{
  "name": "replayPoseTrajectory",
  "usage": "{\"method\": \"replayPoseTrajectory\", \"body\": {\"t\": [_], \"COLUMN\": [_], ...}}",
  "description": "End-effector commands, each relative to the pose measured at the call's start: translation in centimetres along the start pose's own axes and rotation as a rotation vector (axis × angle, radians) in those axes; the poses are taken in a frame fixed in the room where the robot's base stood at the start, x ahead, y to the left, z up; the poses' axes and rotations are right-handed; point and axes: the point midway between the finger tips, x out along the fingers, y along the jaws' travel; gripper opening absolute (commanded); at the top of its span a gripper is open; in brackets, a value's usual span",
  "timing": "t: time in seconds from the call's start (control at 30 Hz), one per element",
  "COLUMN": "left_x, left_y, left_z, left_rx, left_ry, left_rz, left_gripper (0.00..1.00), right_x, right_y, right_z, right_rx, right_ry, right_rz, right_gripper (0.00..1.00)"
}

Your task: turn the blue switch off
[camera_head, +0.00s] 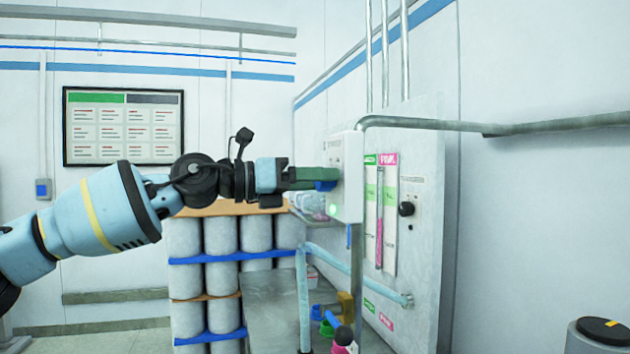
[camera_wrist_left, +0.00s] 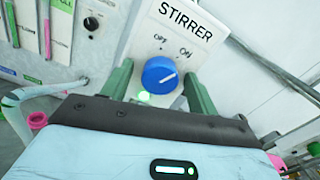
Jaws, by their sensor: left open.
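The blue switch (camera_wrist_left: 159,73) is a round knob on a white box labelled STIRRER (camera_wrist_left: 190,22). Its white mark points to the right, toward the ON side; OFF is printed above it. A green light (camera_wrist_left: 144,97) glows below the knob. My left gripper (camera_wrist_left: 160,84) is open, with one green finger on each side of the knob; I cannot tell whether they touch it. In the head view, the left gripper (camera_head: 318,178) reaches the face of the white box (camera_head: 346,160), and part of the blue knob (camera_head: 325,186) shows by the fingers. My right gripper is out of view.
A wall panel (camera_head: 425,215) with a small black knob (camera_head: 406,209) and a pink gauge tube (camera_head: 379,230) stands right of the box. A grey pipe (camera_head: 450,124) runs above. Stacked drums (camera_head: 186,239) and a grey bench (camera_head: 270,300) are below the arm.

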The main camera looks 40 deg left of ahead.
Motion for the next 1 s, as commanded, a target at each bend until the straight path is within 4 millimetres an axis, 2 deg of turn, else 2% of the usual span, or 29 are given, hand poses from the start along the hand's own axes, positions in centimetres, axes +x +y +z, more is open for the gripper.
{"method": "replayPoseTrajectory", "body": {"t": [0.07,0.4,0.73,1.0], "left_x": [0.0,-0.01,-0.03,-0.08], "left_y": [0.0,0.0,-0.03,-0.1], "left_z": [0.0,-0.01,0.04,0.14], "left_rx": [0.0,0.0,-0.05,-0.226], "left_ry": [0.0,0.001,0.0,0.001], "left_rz": [0.0,0.0,0.0,0.0], "left_gripper": [0.58,0.15,0.15,0.15], "right_x": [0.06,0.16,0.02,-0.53], "right_y": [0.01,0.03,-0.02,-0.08], "right_z": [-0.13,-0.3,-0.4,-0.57], "right_rx": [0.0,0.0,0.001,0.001], "right_ry": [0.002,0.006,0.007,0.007], "right_rz": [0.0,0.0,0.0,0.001], "right_gripper": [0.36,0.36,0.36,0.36]}}
